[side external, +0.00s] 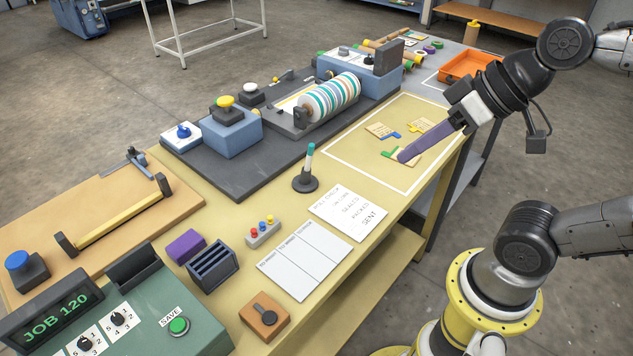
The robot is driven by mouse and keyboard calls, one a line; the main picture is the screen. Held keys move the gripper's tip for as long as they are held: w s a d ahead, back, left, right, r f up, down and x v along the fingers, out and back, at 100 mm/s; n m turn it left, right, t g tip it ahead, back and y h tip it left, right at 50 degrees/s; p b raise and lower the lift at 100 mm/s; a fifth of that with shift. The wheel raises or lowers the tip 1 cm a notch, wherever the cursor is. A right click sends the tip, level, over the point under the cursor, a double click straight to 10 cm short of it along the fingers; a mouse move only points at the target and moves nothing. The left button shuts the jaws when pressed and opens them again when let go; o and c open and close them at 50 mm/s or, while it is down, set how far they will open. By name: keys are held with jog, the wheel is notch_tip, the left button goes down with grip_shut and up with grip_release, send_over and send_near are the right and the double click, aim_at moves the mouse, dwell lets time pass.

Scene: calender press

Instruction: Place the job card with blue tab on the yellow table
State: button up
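The job card with blue tab (378,130) lies flat on the yellow table (345,150), inside a white outlined area. Its blue tab is on its right lower side. A job card with a yellow tab (422,125) lies to its right. A job card with a green tab (387,153) lies nearer the camera and is partly hidden behind my fingers. My gripper (403,157) reaches in from the right, with its long purple fingers pointing down left over the green-tab card. The fingers overlap in this view, so their opening is hidden. I cannot tell if they touch the card.
A calender press with a striped roller (331,98) stands behind the cards. A pen in a black holder (306,178) stands to the left. Printed sheets (349,209) lie in front. An orange tray (468,67) sits at the back right. The outlined area has bare room left of the cards.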

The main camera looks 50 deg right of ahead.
jog(key=s+d+f+g+h, duration=0.1)
jog(key=s+d+f+h, duration=0.1)
jog(key=s+d+f, duration=0.1)
jog(key=shift+d+h, duration=0.3)
jog(key=shift+d, duration=0.45)
jog(key=shift+s, duration=0.1)
dwell(0.6)
